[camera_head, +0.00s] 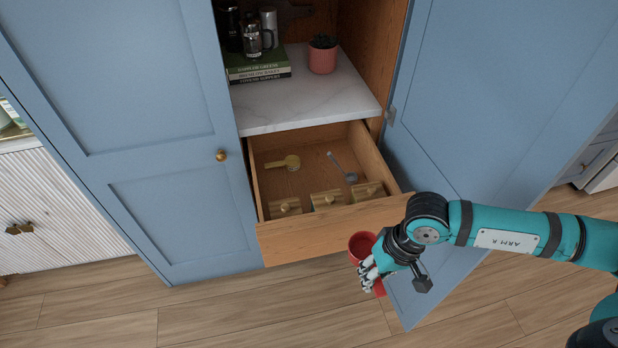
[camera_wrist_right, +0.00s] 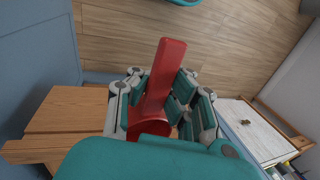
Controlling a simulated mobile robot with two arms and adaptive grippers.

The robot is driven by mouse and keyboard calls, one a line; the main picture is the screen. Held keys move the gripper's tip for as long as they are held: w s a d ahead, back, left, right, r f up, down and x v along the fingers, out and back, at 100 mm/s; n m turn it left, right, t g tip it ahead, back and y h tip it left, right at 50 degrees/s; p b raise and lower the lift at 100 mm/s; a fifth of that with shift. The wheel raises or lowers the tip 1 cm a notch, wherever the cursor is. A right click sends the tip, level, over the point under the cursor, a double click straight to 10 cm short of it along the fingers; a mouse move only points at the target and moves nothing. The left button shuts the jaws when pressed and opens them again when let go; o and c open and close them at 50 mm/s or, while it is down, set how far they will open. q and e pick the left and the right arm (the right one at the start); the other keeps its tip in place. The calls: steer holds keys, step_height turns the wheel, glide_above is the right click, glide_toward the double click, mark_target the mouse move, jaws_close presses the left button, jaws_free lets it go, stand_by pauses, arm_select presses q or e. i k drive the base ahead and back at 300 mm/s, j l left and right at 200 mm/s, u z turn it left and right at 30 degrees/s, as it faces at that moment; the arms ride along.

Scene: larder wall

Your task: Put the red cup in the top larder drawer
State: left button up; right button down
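The red cup (camera_head: 361,244) is in my right gripper (camera_head: 370,272), just in front of the drawer's right front corner and outside the drawer. Its open mouth shows at the top and its lower end shows below the fingers. In the right wrist view the cup (camera_wrist_right: 160,88) lies between the fingers on both sides, which are closed on it. The wooden top larder drawer (camera_head: 325,231) is pulled open under the marble shelf. It holds a yellow scoop (camera_head: 283,163), a grey-headed utensil (camera_head: 343,169) and a few wooden blocks with knobs along its front. My left gripper is not in view.
The open blue larder door (camera_head: 490,90) stands right of the drawer, behind my right arm. The marble shelf (camera_head: 300,100) above carries books (camera_head: 258,68), a red plant pot (camera_head: 322,58) and jars. The drawer's middle has bare floor between the utensils.

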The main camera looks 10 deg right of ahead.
mark_target(303, 196)
steer(key=i+j+z, duration=0.2)
steer(key=i+j, duration=0.15)
steer(key=i+j+z, duration=0.2)
steer(key=j, duration=0.25)
steer(key=i+j+z, duration=0.2)
steer(key=i+j, duration=0.25)
steer(key=i, duration=0.05)
